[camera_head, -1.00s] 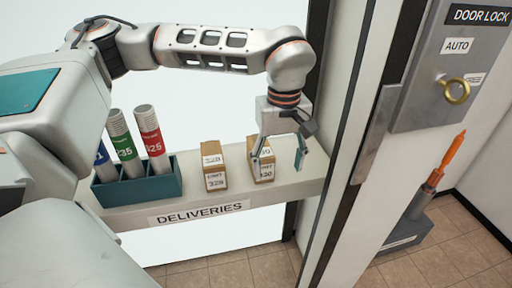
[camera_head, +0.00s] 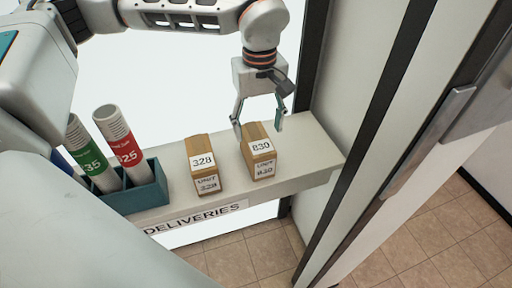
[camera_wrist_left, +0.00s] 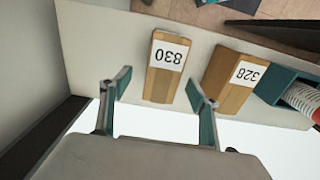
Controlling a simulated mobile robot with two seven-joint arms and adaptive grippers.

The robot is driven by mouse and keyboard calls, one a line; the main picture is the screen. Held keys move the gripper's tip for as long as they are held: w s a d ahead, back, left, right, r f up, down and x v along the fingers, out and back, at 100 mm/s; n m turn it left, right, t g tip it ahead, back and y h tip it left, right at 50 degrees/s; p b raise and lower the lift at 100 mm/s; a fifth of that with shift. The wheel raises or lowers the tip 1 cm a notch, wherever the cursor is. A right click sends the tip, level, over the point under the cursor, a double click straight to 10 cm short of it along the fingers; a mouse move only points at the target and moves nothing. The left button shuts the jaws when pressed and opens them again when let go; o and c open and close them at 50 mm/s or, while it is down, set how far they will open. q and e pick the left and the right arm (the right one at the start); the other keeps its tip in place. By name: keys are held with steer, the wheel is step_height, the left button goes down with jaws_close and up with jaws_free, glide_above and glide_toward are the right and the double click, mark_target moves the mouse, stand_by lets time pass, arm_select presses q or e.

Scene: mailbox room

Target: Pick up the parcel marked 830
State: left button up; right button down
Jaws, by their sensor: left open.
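The parcel marked 830 (camera_head: 257,153) is a brown box with white labels, standing on the deliveries shelf (camera_head: 310,150) near its right end. It also shows in the left wrist view (camera_wrist_left: 166,67), lying ahead of and between the finger lines. My left gripper (camera_head: 260,130) is open above and behind this parcel, with one finger to each side. In the left wrist view its two teal-padded fingers (camera_wrist_left: 158,90) are apart with nothing between their tips. A similar parcel marked 328 (camera_head: 205,164) stands to the left. My right gripper is not in view.
A teal holder (camera_head: 140,198) with green and red labelled tubes stands at the shelf's left. A dark door frame and a pale wall (camera_head: 375,90) rise close to the shelf's right end. The shelf right of parcel 830 is clear.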

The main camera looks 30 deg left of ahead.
mark_target(257, 138)
arm_select(q)
steer(key=f, duration=0.4)
steer(key=f+b, duration=0.1)
steer(key=f, duration=0.1)
steer(key=shift+s, duration=0.4)
steer(key=shift+r, duration=0.1)
steer(key=c, duration=1.7)
